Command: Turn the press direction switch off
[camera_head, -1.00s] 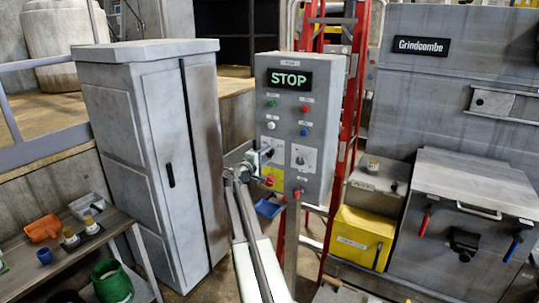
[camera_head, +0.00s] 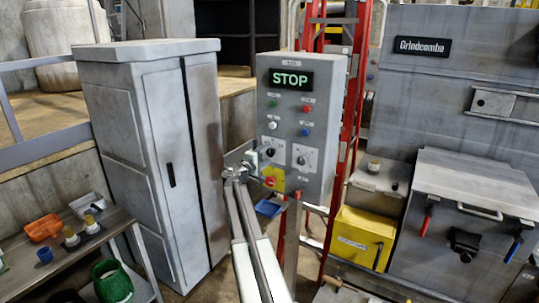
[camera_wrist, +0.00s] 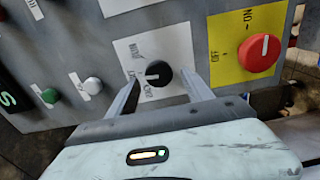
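The grey control panel (camera_head: 318,115) stands upright in the middle of the head view, with a lit STOP display (camera_head: 291,78). Two rotary switches on white plates sit low on it, the left one (camera_head: 273,150) partly behind my gripper and the right one (camera_head: 302,158) clear. My gripper (camera_head: 254,160) is at the panel's lower left. In the wrist view a black knob (camera_wrist: 158,73) on a white plate lies between my spread fingers, with gaps on both sides. The labels are too small to tell which knob is the press direction switch.
A red knob (camera_wrist: 259,52) on a yellow plate is right beside the black knob. Green (camera_wrist: 50,96) and white (camera_wrist: 93,86) buttons are on the other side. A grey cabinet (camera_head: 165,150) stands left of the panel, a red ladder (camera_head: 350,130) behind it.

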